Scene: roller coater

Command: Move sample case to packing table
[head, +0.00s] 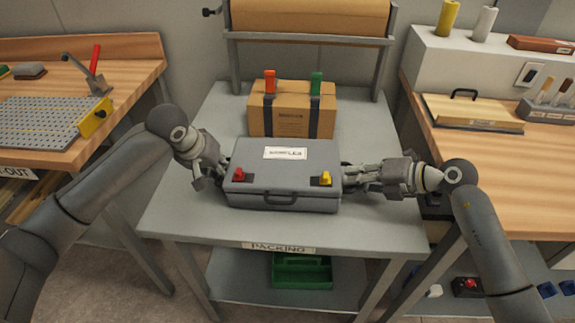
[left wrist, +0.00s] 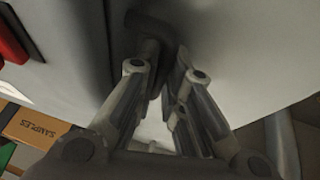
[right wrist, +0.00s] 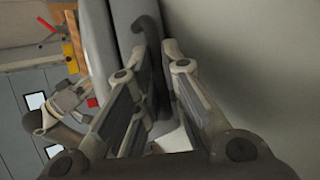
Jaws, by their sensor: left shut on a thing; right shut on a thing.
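The grey sample case (head: 300,165) is lid up over the grey packing table (head: 180,212). It has a white label on top, a red and a yellow latch, and a front handle. My left gripper (head: 222,170) is at its left end, shut on a dark side handle, which shows in the left wrist view (left wrist: 150,27). My right gripper (head: 352,178) is shut on the right side handle, seen in the right wrist view (right wrist: 150,40). The case looks level; I cannot tell whether its base touches the table.
A strapped cardboard box (head: 291,118) with an orange and a green clip stands behind the case. A paper roll rack (head: 310,38) is at the back. Wooden benches flank the table (head: 140,50) (head: 500,150). A green crate (head: 302,270) is on the lower shelf.

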